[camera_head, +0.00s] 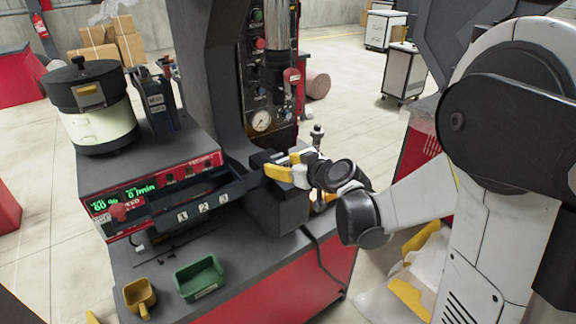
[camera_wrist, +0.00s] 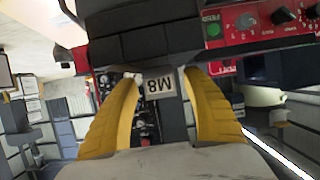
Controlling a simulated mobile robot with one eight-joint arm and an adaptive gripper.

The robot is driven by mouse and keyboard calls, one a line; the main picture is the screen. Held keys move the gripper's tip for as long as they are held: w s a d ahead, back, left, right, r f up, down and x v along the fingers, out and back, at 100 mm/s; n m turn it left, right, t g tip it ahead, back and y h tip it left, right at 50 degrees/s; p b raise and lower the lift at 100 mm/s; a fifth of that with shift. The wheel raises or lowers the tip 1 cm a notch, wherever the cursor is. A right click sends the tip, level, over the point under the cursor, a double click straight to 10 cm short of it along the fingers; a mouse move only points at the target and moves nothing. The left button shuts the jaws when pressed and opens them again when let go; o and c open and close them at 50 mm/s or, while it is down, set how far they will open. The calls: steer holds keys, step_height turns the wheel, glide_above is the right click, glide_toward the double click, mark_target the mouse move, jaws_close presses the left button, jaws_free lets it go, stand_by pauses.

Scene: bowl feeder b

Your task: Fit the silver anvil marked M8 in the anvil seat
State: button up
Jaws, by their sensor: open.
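My gripper (camera_head: 283,170) has yellow fingers and is at the front of the press, above its dark block (camera_head: 278,212). In the wrist view the fingers of my gripper (camera_wrist: 161,76) are open. A small silver-grey piece marked M8 (camera_wrist: 159,84) shows between them, its lettering upside down. Gaps show beside the piece; I cannot tell whether either finger touches it. In the head view the piece cannot be made out behind the fingers and wrist. The anvil seat cannot be clearly told apart from the dark press parts around the gripper.
The bowl feeder (camera_head: 98,115) stands left on its red control unit, with a black tray (camera_head: 195,212) numbered 1, 2, 3. A green bin (camera_head: 200,279) and a yellow bin (camera_head: 139,296) sit at the front. The press column (camera_head: 215,70) rises behind the gripper.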

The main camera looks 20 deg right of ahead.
steer(key=v, duration=1.1)
steer(key=shift+s+r, duration=0.2)
steer(key=shift+s, duration=0.15)
steer(key=shift+d, duration=0.1)
steer(key=s+a+f+m+g+h, duration=0.1)
steer(key=s+a+f+g, duration=0.1)
steer(key=s, duration=0.6)
steer(key=s+a+f+m+g+h, duration=0.1)
steer(key=s+a+m+g+h, duration=0.1)
steer(key=s, duration=0.7)
steer(key=shift+a+f+g+h, duration=0.15)
steer(key=shift+f+g+h, duration=0.2)
steer(key=shift+g, duration=0.55)
steer(key=shift+s, duration=0.15)
